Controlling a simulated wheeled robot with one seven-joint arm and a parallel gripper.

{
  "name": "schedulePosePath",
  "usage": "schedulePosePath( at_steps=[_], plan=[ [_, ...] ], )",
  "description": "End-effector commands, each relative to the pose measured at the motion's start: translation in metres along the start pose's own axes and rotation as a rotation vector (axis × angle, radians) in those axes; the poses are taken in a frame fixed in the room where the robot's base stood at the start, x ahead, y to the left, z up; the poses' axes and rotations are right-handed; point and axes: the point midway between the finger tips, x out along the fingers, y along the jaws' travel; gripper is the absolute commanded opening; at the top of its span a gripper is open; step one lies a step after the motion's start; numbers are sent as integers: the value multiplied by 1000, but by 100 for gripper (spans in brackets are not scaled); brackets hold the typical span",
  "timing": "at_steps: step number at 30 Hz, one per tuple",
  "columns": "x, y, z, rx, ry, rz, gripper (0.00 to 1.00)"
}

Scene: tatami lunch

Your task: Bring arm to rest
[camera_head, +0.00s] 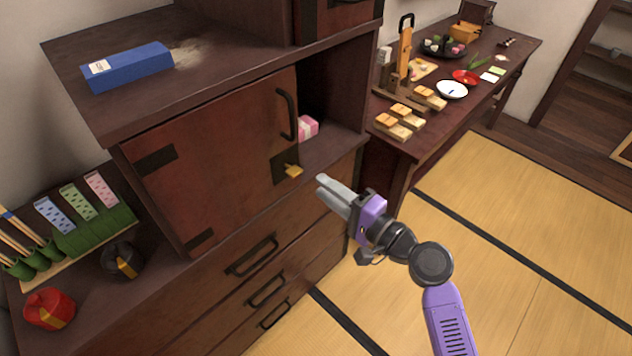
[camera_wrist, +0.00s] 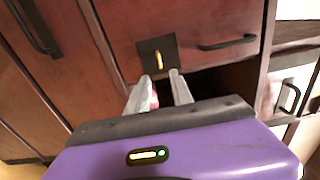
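My gripper (camera_head: 336,190) is in the middle of the head view, in the air in front of the wooden cabinet (camera_head: 215,165). Its two pale fingers point toward the cabinet front. In the wrist view the fingers (camera_wrist: 162,83) stand apart with a gap between them and nothing clearly held. The cabinet door has a black handle (camera_head: 287,114) and a dark plate with a small yellow latch (camera_head: 293,171). The latch also shows beyond the fingertips in the wrist view (camera_wrist: 158,59). My purple arm reaches in from the lower right.
A pink box (camera_head: 307,127) sits in the opening right of the door. A blue box (camera_head: 128,67) lies on the cabinet top. Drawers with black handles (camera_head: 252,256) are below. A long table (camera_head: 400,145) with food stands at right. The tatami floor (camera_head: 480,240) is clear.

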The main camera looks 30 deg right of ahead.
Motion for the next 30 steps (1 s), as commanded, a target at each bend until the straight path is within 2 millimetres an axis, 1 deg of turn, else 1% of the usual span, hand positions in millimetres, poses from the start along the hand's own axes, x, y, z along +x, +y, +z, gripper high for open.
schedulePosePath(
  at_steps=[4,18,20,22,25,27,29,30],
  plan=[
    [-5,0,0,0,-1,0,27],
    [-5,0,0,-4,0,0,27],
    [-5,-2,-4,-20,15,-5,27],
    [-6,-3,-14,-75,59,-3,27],
    [-10,-12,-30,-203,143,3,27],
    [-22,-10,-37,-308,207,29,27],
    [-38,-5,-38,-402,257,61,27],
    [-48,-1,-38,-464,286,83,27]
  ],
)
